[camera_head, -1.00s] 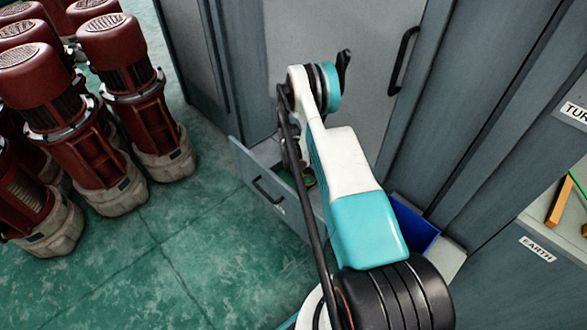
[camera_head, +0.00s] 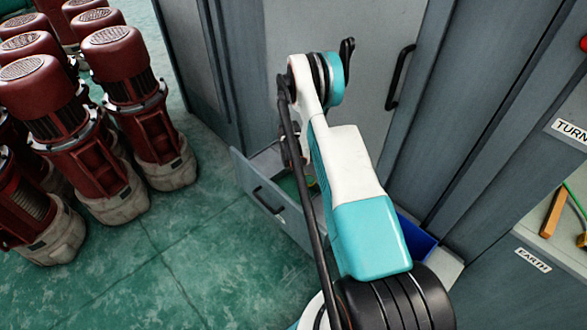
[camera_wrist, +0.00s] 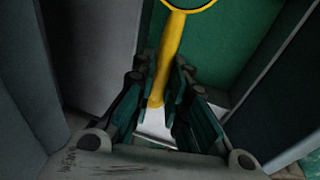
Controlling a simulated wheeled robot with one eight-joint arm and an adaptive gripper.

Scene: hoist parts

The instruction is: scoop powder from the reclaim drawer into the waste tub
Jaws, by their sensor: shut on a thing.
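My gripper (camera_wrist: 164,75) is shut on the yellow handle of a scoop (camera_wrist: 170,45) in the wrist view. A yellow rounded end of the scoop is cut off by the top edge, so its load cannot be told. The reclaim drawer (camera_head: 272,208) stands pulled out of the grey cabinet in the head view, with some green inside. My arm hides my gripper, the scoop and part of the drawer there. A blue container (camera_head: 417,238), possibly the waste tub, is partly hidden behind my arm at the right. Powder cannot be made out clearly.
Grey cabinet doors (camera_head: 360,90) with a dark handle stand behind my arm. Several red motors (camera_head: 140,100) stand on the green floor at the left. A shelf at the right holds a wooden piece (camera_head: 552,213). Clear floor (camera_head: 180,270) lies before the drawer.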

